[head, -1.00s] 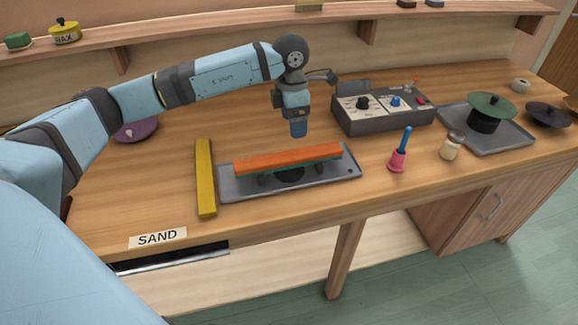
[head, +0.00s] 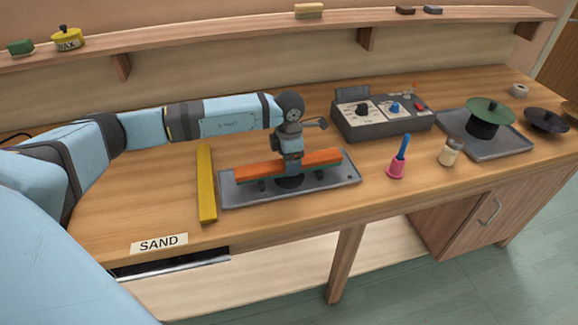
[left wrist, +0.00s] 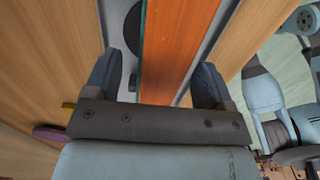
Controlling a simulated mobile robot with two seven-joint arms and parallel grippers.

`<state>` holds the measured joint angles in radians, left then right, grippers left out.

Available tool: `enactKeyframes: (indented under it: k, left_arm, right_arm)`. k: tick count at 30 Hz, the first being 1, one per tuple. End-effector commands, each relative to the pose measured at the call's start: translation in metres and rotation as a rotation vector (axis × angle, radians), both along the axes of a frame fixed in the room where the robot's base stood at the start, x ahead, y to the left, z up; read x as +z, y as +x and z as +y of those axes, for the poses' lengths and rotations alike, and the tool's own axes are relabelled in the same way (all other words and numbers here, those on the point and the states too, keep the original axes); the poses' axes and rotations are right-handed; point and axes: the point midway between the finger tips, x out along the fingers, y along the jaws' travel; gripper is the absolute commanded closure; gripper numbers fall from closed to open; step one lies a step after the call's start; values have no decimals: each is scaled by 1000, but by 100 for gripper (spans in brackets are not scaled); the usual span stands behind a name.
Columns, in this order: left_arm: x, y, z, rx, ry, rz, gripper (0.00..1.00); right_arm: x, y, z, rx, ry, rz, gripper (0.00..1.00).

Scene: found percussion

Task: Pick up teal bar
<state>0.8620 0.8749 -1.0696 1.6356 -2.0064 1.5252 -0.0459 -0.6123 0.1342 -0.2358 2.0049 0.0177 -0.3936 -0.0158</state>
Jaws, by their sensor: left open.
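An orange bar (head: 320,157) lies along a grey tray (head: 345,182), raised on dark supports. A thin teal strip (left wrist: 141,55) shows along its lower edge; I cannot tell whether this is a separate teal bar beneath or the side of the same piece. The orange bar fills the middle of the left wrist view (left wrist: 176,40). My left gripper (head: 290,170) points down at the bar's middle. In the left wrist view my left gripper (left wrist: 157,80) is open, with one finger on each side of the bar. My right gripper is not in view.
A yellow bar (head: 206,185) lies left of the tray. A grey control box (head: 383,121) stands behind right. A pink bell with a blue handle (head: 398,162) and a small jar (head: 451,152) stand right.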

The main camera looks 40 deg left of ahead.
Motion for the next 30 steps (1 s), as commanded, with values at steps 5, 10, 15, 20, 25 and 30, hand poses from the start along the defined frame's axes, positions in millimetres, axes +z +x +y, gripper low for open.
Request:
enactKeyframes:
  k: [5, 10, 15, 20, 25, 30]
  left_arm:
    - [-19, 0, 0, 0, -1, 2, 23]
    - [-20, 0, 0, 0, -1, 1, 23]
    - [-19, 0, 0, 0, -1, 0, 58]
    - [-19, 0, 0, 0, -1, -2, 81]
    - [-18, 0, 0, 0, -1, -2, 81]
    - [-13, 1, 0, 0, -1, -3, 81]
  right_arm:
    - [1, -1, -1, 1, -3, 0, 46]
    - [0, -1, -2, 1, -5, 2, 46]
    - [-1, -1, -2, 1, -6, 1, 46]
    - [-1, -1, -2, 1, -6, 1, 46]
    - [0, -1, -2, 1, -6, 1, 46]
    - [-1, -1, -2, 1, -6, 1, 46]
